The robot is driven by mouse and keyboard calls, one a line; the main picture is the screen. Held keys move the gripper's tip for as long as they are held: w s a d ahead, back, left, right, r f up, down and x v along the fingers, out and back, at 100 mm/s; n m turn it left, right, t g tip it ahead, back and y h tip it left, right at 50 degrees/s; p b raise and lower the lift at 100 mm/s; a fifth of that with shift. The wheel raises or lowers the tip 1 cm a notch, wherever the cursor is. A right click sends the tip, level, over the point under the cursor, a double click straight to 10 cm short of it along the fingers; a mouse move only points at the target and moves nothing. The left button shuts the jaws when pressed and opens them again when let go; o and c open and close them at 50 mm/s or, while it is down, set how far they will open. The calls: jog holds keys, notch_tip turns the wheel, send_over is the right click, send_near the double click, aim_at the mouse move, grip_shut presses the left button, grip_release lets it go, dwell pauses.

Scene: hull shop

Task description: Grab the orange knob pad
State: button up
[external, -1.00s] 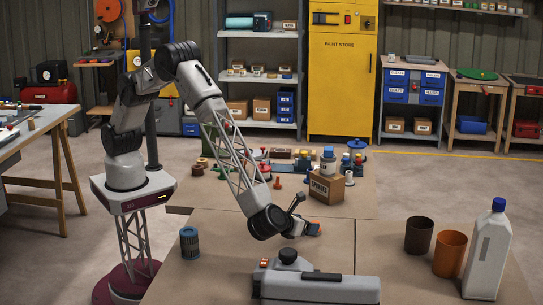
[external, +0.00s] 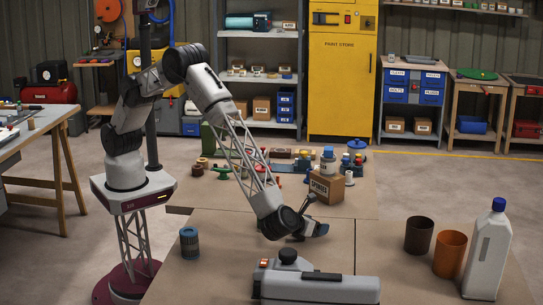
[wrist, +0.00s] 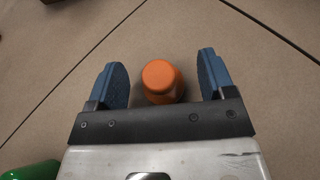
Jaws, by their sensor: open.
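The orange knob pad (wrist: 161,80) shows in the wrist view as a round orange top on a short body, standing on the brown board. My gripper (wrist: 163,85) is open around it, with one blue-padded finger on each side and a gap to both. In the external view my gripper (external: 322,230) is low over the near table, and the knob is hidden there.
A grey machine with a black knob (external: 315,285) stands in front of my gripper. A cardboard box (external: 327,187) stands behind it. A blue-grey can (external: 189,243) is at left; brown and orange cups (external: 449,254) and a white bottle (external: 488,250) are at right. A green thing (wrist: 32,171) shows at the wrist view's lower left.

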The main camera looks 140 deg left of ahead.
jog(key=shift+a, duration=0.15)
dwell(0.4)
jog(key=c, duration=1)
notch_tip(320, 180, up, 18)
jog(key=shift+f, duration=0.1)
dwell(0.3)
dwell(0.5)
